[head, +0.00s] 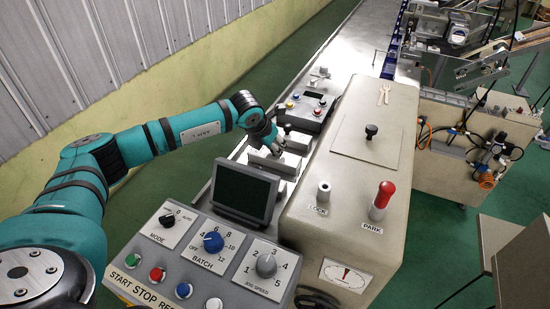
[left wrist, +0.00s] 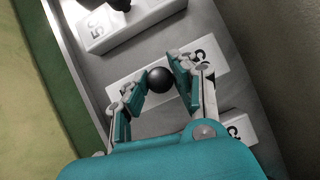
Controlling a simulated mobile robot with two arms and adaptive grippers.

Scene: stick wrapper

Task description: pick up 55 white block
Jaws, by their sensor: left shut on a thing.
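In the left wrist view, a white block (left wrist: 212,62) with a round black knob (left wrist: 160,79) lies below my left gripper (left wrist: 155,82). Its printed number is partly hidden by a finger; a 5 seems to show. The left fingers are closed on the knob from both sides. Another white block (left wrist: 97,36), marked 50, lies at the upper left with its own dark knob. A third white block (left wrist: 240,128) shows partly at the lower right. In the head view, my left gripper (head: 272,140) is small, above the pale blocks behind the screen. My right gripper is not in view.
The blocks lie on a grey metal surface (left wrist: 75,65). In the head view, a control panel with a dark screen (head: 243,192) stands in front of them. A beige machine housing (head: 345,190) with a red PARK lever (head: 383,195) stands close on the right.

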